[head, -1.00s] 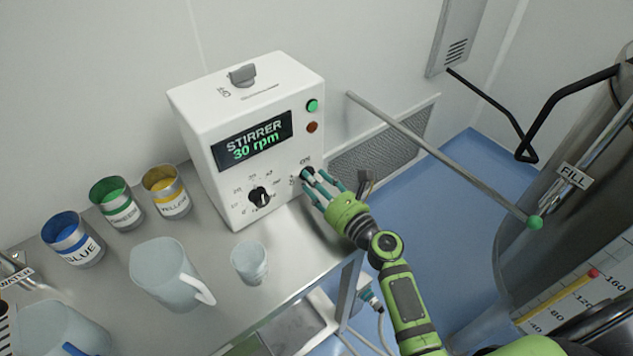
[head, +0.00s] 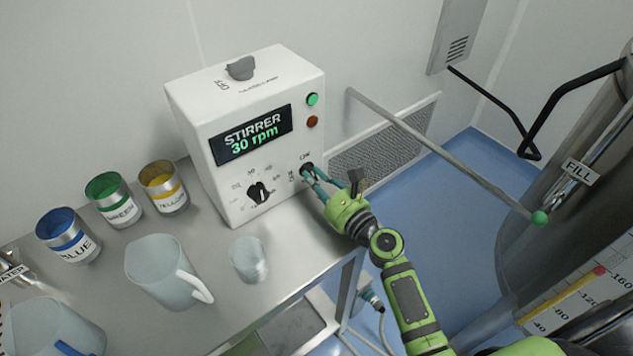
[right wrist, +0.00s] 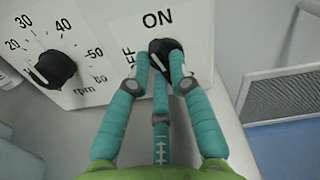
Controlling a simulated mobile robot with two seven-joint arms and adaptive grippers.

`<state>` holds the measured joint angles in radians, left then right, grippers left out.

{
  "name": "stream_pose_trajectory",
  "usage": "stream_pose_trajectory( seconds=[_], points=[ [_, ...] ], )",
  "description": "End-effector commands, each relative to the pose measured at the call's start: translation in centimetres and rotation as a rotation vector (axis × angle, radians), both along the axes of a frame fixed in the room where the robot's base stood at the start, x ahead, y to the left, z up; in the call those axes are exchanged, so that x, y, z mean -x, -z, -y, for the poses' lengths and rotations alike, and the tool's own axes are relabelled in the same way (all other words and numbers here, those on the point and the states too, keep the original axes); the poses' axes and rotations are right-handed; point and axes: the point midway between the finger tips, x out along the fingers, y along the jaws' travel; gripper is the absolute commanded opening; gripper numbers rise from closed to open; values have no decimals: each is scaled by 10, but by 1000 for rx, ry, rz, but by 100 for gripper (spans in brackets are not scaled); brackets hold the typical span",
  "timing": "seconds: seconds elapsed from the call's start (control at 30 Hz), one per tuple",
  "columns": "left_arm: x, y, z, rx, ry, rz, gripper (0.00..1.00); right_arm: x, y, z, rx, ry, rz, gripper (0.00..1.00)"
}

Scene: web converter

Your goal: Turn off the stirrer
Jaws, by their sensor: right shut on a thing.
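The stirrer box (head: 210,115) is white and stands on the steel table. Its display (head: 251,136) reads "STIRRER 30 rpm", and a green lamp (head: 313,99) is lit above a dark red-brown one (head: 312,122). My right gripper (head: 308,174) is at the lower right of the box front. In the right wrist view its teal fingers are shut on the black ON/OFF knob (right wrist: 166,52), below the word ON. The fingers partly hide the knob and the word OFF. The speed knob (head: 258,192) is to its left, apart from the fingers. My left gripper is not in view.
Blue, green and yellow paint cans (head: 163,187), a clear jug (head: 160,272) and a small cup (head: 249,260) stand on the steel table (head: 215,237). A rod with a green ball (head: 540,218) crosses at right, beside a large steel tank (head: 540,150).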

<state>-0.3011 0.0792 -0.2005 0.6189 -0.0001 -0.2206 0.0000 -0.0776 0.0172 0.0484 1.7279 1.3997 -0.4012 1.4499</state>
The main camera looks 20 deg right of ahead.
Motion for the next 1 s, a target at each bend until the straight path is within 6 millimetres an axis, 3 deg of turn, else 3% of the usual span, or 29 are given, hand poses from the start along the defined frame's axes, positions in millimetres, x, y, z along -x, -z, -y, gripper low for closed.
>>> stream_pose_trajectory(
  seconds=[0.4,1.0],
  points=[
    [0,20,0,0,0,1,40,0,3,-1,377,-1,140,0],
    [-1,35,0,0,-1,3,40,0,6,0,901,0,329,0]
  ],
)
